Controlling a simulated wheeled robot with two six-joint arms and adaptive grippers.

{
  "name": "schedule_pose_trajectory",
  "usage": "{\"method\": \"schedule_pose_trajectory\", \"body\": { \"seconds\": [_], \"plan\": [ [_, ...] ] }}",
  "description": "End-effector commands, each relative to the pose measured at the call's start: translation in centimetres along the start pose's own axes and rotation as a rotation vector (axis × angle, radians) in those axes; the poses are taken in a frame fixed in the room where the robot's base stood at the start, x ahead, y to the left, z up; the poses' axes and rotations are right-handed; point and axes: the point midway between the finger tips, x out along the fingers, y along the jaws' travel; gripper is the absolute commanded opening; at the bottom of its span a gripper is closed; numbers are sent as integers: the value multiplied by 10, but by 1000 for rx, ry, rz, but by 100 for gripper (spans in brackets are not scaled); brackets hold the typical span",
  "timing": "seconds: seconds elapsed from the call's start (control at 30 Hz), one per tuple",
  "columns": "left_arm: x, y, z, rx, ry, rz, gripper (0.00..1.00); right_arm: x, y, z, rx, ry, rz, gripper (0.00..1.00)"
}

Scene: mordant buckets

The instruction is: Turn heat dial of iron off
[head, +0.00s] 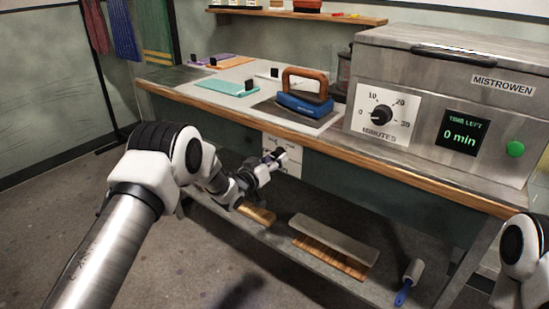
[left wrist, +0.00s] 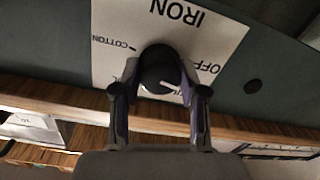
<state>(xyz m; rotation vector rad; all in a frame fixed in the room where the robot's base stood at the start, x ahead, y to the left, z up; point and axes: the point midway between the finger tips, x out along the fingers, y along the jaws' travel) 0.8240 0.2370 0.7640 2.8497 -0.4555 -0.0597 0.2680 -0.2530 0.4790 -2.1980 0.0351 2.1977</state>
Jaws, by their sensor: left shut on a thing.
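The heat dial (left wrist: 157,62) is a dark round knob on a white plate (left wrist: 110,20) marked IRON, OFF and COTTON, upside down in the left wrist view. Other lettering is partly hidden. A white mark shows on the knob's lower right, but I cannot tell exactly which label it points at. My left gripper (left wrist: 158,92) is shut on the dial, a finger on either side. In the head view the gripper (head: 274,158) is at the plate (head: 292,166) below the bench edge. The blue iron (head: 303,104) with a brown handle stands on the bench. My right gripper is out of view.
The wooden bench edge (head: 240,116) runs just above the dial. A metal machine (head: 430,75) with a minutes dial stands right of the iron. Floor is clear at left.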

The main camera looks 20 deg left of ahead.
Motion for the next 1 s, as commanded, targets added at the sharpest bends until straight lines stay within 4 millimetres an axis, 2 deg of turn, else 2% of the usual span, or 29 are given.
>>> {"method": "schedule_pose_trajectory", "body": {
  "seconds": [0.2,0.5,1.0],
  "plan": [
    [0,0,0,-196,-8,-2,8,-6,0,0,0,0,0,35],
    [0,1,1,-396,-15,-3,8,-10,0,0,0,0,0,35],
    [-1,1,2,-492,-20,-4,8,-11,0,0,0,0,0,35]
  ]
}}
